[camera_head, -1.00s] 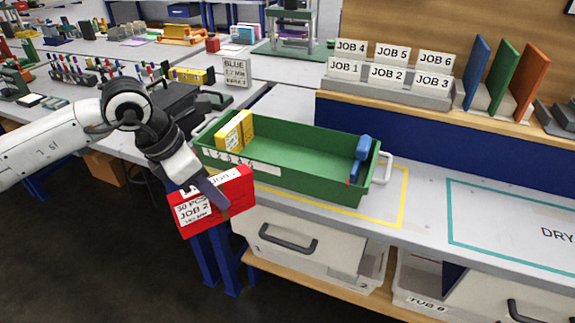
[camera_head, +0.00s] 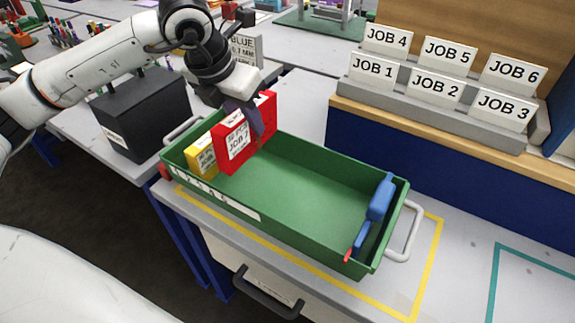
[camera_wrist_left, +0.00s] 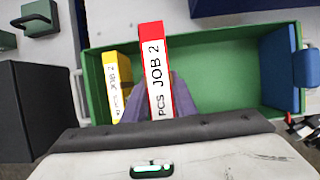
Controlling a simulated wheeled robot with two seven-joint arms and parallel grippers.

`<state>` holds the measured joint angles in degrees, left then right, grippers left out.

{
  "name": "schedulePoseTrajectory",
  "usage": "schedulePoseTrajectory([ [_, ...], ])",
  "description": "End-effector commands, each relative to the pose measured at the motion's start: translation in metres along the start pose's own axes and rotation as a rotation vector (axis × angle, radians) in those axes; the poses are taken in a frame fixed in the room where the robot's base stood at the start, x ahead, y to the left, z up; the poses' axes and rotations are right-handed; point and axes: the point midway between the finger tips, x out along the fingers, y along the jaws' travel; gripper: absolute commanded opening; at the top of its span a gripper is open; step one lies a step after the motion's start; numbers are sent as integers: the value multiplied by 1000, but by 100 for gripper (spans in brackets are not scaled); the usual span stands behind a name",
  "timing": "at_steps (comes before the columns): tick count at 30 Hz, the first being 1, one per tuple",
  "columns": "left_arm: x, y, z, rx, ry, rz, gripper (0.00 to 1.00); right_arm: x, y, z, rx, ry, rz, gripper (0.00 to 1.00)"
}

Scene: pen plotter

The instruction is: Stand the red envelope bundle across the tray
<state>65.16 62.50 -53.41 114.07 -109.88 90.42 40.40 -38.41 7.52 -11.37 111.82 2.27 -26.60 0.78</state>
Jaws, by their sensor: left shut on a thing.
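The red envelope bundle (camera_head: 232,146), labelled JOB 2, is upright across the green tray (camera_head: 300,190), near its left end. My left gripper (camera_head: 257,122) is shut on the red bundle. The bundle also shows in the left wrist view (camera_wrist_left: 154,70), between the fingers (camera_wrist_left: 158,98). I cannot tell whether its bottom edge touches the tray floor. A yellow bundle (camera_head: 203,156) stands in the tray just left of the red one, partly hidden by it. My right gripper is not in view.
A blue piece (camera_head: 379,205) sits at the tray's right end. The tray floor between it and the red bundle is clear. A black box (camera_head: 140,112) stands left of the tray, and a card rack (camera_head: 440,112) stands behind.

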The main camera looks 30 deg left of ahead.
Motion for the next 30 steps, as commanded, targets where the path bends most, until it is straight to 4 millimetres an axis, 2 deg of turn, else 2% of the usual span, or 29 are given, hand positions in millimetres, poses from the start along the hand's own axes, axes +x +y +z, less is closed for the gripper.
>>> schedulePoseTrajectory([
  [7, 41, 0, -19, 1, 5, 0, 0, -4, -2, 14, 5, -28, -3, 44],
  [14, 59, 0, -26, 0, 2, 0, 0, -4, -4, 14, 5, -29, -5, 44],
  [21, 88, 0, -38, 2, 3, 0, 0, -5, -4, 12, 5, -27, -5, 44],
  [28, 89, 0, -38, 2, 0, -1, 0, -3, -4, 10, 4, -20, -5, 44],
  [29, 90, 0, -38, 2, 2, -1, 30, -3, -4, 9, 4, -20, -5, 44],
  [30, 89, 0, -38, 2, 2, -1, 37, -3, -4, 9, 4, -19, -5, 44],
])
